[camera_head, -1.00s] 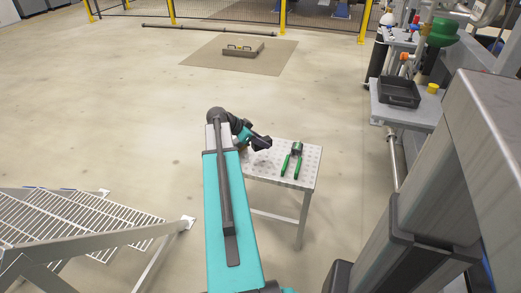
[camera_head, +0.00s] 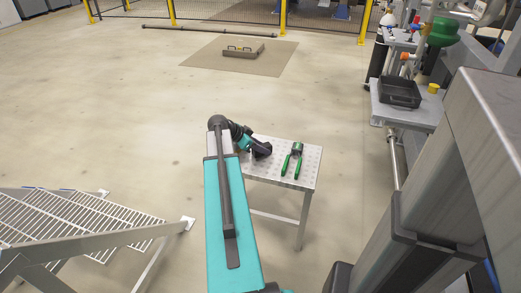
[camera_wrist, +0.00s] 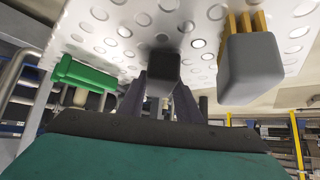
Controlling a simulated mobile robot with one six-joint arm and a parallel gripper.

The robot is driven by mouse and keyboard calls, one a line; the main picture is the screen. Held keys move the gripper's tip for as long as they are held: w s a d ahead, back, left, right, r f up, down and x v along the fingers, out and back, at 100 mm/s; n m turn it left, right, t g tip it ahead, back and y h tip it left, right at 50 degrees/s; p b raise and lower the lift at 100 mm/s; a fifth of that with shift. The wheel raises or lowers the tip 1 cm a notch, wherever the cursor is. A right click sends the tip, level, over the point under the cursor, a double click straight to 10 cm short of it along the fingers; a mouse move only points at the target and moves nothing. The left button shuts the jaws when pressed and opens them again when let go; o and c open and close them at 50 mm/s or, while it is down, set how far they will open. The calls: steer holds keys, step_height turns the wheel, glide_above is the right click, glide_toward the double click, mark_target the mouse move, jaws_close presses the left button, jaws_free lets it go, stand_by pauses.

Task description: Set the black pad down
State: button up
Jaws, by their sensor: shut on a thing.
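The black pad (camera_wrist: 164,66) is a small dark block between my gripper's fingers (camera_wrist: 160,88) in the wrist view, and the gripper is shut on it. The perforated metal table (camera_wrist: 112,30) lies just beyond the pad; I cannot tell if they touch. In the head view my gripper (camera_head: 261,150) is low over the left part of the small table (camera_head: 312,165). There the pad cannot be told apart from the dark gripper end.
A green-handled tool (camera_head: 292,160) lies on the table to the right of my gripper. In the wrist view a grey block with yellow strips (camera_wrist: 250,68) is at the right. Metal steps (camera_head: 80,215) stand at the lower left. A black tray (camera_head: 399,92) rests on a bench at the right.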

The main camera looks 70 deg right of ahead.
steer(key=shift+f, duration=0.15)
steer(key=o, duration=1.1)
steer(key=shift+o, duration=0.2)
steer(key=shift+r, duration=0.25)
steer(key=p+v, duration=0.1)
steer(key=v, duration=1)
steer(key=shift+w+a+r+p, duration=0.2)
steer(key=shift+a+r+p, duration=0.1)
steer(key=shift+p, duration=0.1)
